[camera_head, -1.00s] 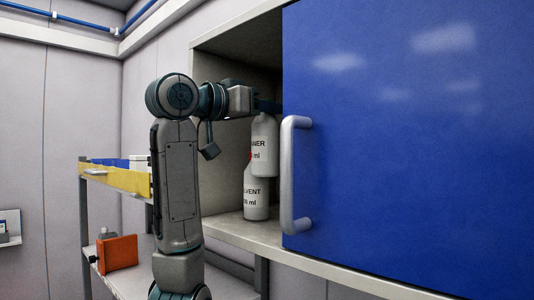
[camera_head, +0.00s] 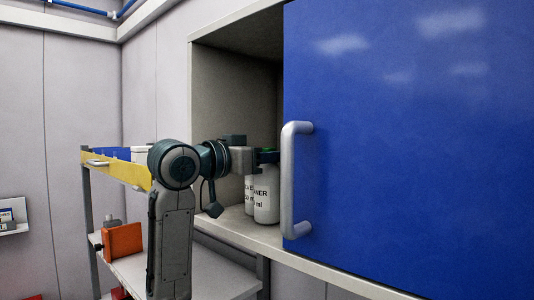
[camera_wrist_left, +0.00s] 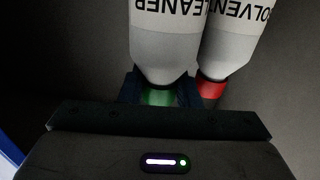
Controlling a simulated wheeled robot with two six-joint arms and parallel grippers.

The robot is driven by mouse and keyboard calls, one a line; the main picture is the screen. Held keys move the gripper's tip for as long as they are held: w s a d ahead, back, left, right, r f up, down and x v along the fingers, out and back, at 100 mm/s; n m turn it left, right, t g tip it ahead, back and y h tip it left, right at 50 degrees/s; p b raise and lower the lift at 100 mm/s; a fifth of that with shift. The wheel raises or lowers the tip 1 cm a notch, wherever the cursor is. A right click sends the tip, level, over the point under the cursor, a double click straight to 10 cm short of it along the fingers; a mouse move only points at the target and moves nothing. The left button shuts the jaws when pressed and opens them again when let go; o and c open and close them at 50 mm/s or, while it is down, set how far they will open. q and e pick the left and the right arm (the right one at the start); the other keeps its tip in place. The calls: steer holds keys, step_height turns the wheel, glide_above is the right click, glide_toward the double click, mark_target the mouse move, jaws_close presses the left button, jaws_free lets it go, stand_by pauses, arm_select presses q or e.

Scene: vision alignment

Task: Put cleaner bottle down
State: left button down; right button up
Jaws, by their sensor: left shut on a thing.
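The white cleaner bottle (camera_head: 266,198) is upright inside the cupboard, its base at or just above the shelf; I cannot tell if it touches. My left gripper (camera_head: 268,157) is shut around its green neck, which also shows in the left wrist view (camera_wrist_left: 158,97). The white solvent bottle (camera_head: 249,193) stands close beside it, partly hidden behind it in the head view. In the left wrist view the solvent bottle (camera_wrist_left: 236,38) has a red neck and is at the right of the cleaner bottle (camera_wrist_left: 165,45). My right gripper is not in view.
The blue cupboard door (camera_head: 410,130) with its grey handle (camera_head: 295,180) covers the right side of the opening. The shelf (camera_head: 240,226) has an open front edge. A rack with a yellow-edged tray (camera_head: 120,170) and an orange box (camera_head: 123,240) stands at the left.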

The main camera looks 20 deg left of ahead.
arm_select(q)
steer(key=shift+d+f, duration=0.1)
steer(key=shift+f, duration=0.05)
steer(key=c, duration=1.2)
jaws_free()
steer(key=shift+o, duration=0.6)
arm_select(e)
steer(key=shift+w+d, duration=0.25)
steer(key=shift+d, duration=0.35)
arm_select(q)
steer(key=shift+s, duration=0.15)
steer(key=b+v, duration=0.7)
steer(key=v, duration=0.4)
steer(key=shift+s, duration=0.35)
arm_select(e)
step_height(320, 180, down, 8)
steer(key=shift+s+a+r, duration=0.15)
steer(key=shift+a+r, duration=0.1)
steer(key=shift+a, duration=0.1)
